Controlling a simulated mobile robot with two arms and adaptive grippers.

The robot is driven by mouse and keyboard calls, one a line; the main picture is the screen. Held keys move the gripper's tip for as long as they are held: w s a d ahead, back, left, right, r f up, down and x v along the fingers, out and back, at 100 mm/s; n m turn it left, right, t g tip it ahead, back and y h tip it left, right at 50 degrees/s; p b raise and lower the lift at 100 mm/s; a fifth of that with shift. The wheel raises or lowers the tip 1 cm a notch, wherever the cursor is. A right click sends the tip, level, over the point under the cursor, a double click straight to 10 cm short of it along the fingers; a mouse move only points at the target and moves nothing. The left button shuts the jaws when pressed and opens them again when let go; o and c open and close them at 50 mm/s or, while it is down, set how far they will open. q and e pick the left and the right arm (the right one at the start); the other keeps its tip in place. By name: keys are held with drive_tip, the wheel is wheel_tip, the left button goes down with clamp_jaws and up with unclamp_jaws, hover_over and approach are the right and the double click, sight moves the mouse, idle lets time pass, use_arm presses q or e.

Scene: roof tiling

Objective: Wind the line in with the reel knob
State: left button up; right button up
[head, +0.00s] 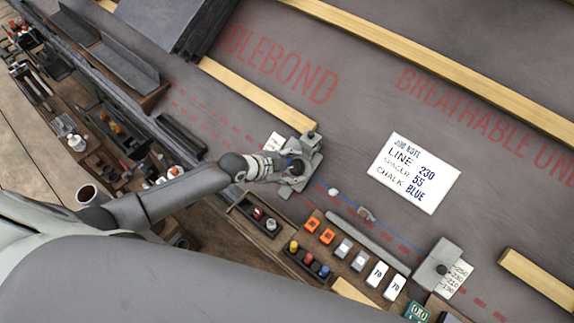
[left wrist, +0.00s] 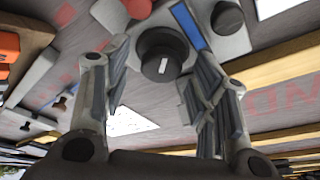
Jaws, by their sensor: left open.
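The reel (head: 311,160), a grey plate-like housing, sits at the end of a wooden batten in the head view. Its dark round knob (left wrist: 163,66) with a white mark shows in the left wrist view. My left gripper (head: 284,166) is at the reel; in the left wrist view its open fingers (left wrist: 160,75) stand on either side of the knob, with no clear grip on it. A blue line (head: 380,232) runs from the reel toward a grey block (head: 437,265) at the lower right. My right gripper is not in view.
A note card (head: 415,173) reads line 230, spacer 55, chalk blue. A tray of coloured chalk bottles (head: 308,263), orange and grey pieces and a long grey bar (head: 367,244) lie close below the line. Wooden battens (head: 258,93) cross the grey membrane.

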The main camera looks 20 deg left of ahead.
use_arm(q)
drive_tip(key=v, duration=1.2)
idle(0.3)
